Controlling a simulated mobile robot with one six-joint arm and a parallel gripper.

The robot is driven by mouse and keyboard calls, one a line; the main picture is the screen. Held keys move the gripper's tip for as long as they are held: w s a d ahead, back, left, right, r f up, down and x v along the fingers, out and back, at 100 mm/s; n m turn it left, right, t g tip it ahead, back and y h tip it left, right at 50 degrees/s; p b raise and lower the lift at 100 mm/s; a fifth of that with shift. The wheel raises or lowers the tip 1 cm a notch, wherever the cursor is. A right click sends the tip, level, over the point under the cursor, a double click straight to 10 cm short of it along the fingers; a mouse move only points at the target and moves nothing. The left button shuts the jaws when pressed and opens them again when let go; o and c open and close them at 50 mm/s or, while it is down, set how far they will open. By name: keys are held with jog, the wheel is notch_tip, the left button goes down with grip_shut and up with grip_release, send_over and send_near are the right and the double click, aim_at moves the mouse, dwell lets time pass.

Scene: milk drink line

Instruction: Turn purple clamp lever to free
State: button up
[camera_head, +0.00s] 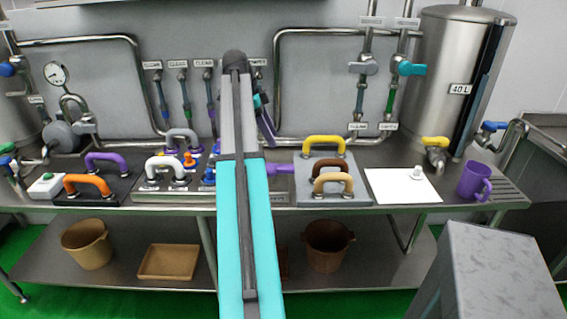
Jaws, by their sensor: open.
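A flat purple piece (279,169) shows just right of my arm at the left edge of the grey handle plate. It looks like a lever, but its left part is hidden behind my arm, so I cannot tell its setting. Another slanted purple piece (266,127) shows above it beside my arm; I cannot tell whether it is a lever. My arm, grey above and turquoise below, rises through the middle of the head view. My gripper does not show; it seems hidden behind the arm.
The grey plate (333,196) bears yellow, brown and tan handles. A white sheet (390,193) and purple mug (474,181) stand right of it. Orange and purple handles (106,160) are at left. Pipes and a steel tank (447,75) stand behind. A grey block (490,270) is at lower right.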

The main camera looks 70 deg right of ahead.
aim_at(287, 167)
jog(key=p+x, duration=0.2)
jog(key=x, duration=1)
jog(key=shift+s+f, duration=0.1)
jog(key=shift+f, duration=0.1)
grip_shut()
